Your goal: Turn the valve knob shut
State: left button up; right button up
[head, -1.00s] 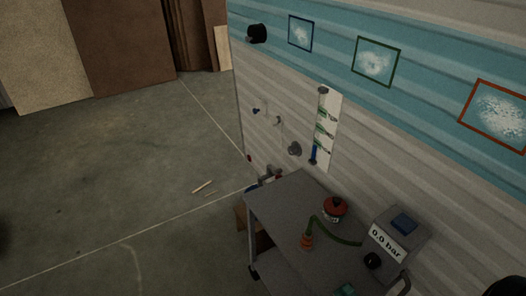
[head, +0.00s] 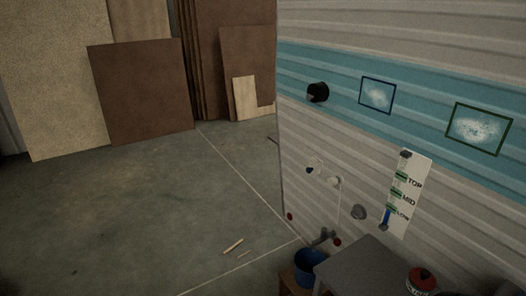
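Several knob-like fittings show on the camper wall, and I cannot tell which one is the valve knob. A round grey knob (head: 359,212) sits low on the wall, left of the level gauge. A small white round fitting (head: 335,181) and a small dark blue one (head: 310,170) sit higher to its left. A grey tap-like fitting (head: 322,237) is near the wall's bottom, above a blue bucket (head: 309,266). Whether any valve is open or shut cannot be read. Neither of my grippers is in view.
A level gauge (head: 405,194) marked TOP, MID and LOW hangs on the wall. A grey table (head: 365,268) with a red-topped canister (head: 421,280) stands in front at lower right. A black cylinder (head: 317,92) juts from the wall. The floor (head: 150,220) at left is mostly clear.

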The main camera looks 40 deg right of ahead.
aim_at(356, 213)
jog(key=i+z, duration=0.2)
jog(key=i, duration=0.5)
jog(key=i+j+z, duration=0.15)
jog(key=i, duration=0.5)
jog(key=i+z, duration=0.65)
jog(key=i+j+z, duration=0.2)
jog(key=z, duration=0.15)
jog(key=i+z, duration=0.25)
jog(key=z, duration=0.2)
jog(key=i+j+z, duration=0.15)
jog(key=z, duration=0.25)
jog(key=i+j+z, duration=0.2)
jog(key=z, duration=0.25)
jog(key=i+j+z, duration=0.2)
jog(key=z, duration=0.2)
jog(key=i+j+z, duration=0.35)
